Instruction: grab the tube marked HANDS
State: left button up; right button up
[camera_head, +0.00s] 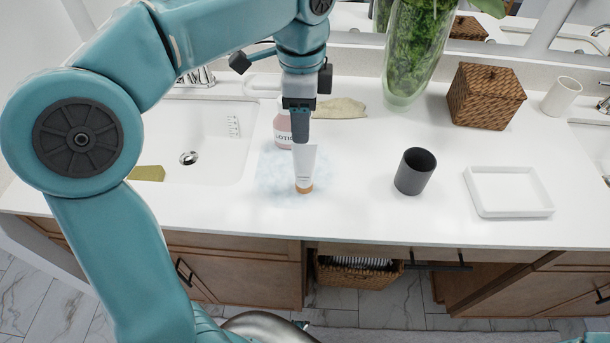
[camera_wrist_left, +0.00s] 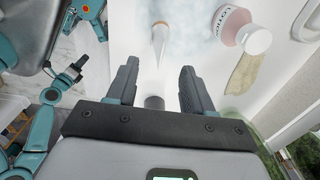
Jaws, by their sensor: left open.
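A white tube (camera_head: 304,165) with a tan cap stands cap-down on the counter; its marking is too small to read. In the left wrist view the tube (camera_wrist_left: 159,38) lies just beyond my fingertips, in line with the gap. My left gripper (camera_head: 301,137) points down, overlapping the tube's upper end in the head view. In the left wrist view the left gripper (camera_wrist_left: 159,66) is open with nothing between its fingers. A dark jointed end, likely my right gripper (camera_wrist_left: 68,76), shows at the left there; its jaws are unclear.
A pink lotion bottle (camera_head: 282,126) stands close behind the tube; a tan cloth (camera_head: 341,108) lies beyond. A dark cup (camera_head: 414,172) and a white tray (camera_head: 508,211) stand to the right. The sink (camera_head: 215,145) is left. Counter between tube and cup is clear.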

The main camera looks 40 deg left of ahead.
aim_at(304, 153)
pick_arm(q)
jog(key=f, duration=0.4)
jog(key=shift+w+d+f, duration=0.1)
jog(key=shift+w+d, duration=0.05)
jog(key=shift+d, duration=0.15)
jog(key=shift+a+f, duration=0.15)
jog(key=shift+f, duration=0.05)
notch_tip(304, 153, down, 5)
jog(key=shift+w+b, duration=0.1)
jog(key=shift+b, duration=0.4)
jog(key=shift+r, duration=0.1)
grip_shut()
